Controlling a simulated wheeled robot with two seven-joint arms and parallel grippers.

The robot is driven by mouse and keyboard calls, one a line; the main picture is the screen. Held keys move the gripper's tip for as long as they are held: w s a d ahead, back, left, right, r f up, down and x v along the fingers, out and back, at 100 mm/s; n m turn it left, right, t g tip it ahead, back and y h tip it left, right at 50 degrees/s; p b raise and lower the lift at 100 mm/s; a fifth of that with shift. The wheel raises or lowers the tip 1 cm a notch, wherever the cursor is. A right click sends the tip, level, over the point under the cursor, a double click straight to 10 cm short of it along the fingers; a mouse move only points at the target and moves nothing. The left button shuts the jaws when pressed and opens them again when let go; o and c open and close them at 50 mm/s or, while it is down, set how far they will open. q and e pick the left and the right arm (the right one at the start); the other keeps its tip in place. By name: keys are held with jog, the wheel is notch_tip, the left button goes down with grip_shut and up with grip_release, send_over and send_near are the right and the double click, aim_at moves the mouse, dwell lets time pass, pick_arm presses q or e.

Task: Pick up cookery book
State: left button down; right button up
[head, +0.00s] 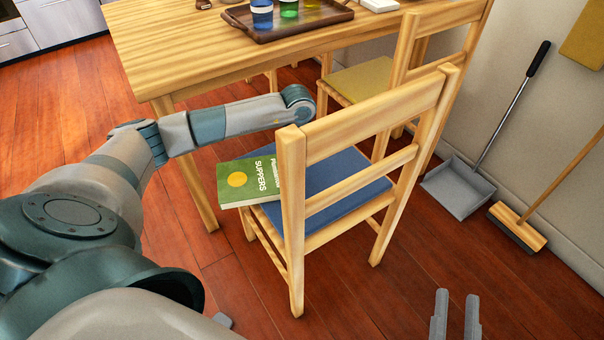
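The cookery book (250,184) is green, with an orange disc and the word SUPPERS on its cover. It lies flat on the blue seat of the near wooden chair (370,122), its left end reaching the seat's edge, and the chair's back post hides its right end. My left arm reaches over from the left, its wrist above and behind the book by the chair back; its gripper does not show. My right gripper (456,314) is at the bottom right, its two fingers apart with nothing between them, well away from the book.
A wooden table (190,50) stands behind, holding a brown tray (290,24) with coloured cups. A second chair (360,82) with a yellow seat is beside it. A dustpan (460,188) and a broom (517,228) are by the right wall.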

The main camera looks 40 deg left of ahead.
pick_arm(q)
jog(key=shift+r, duration=0.1)
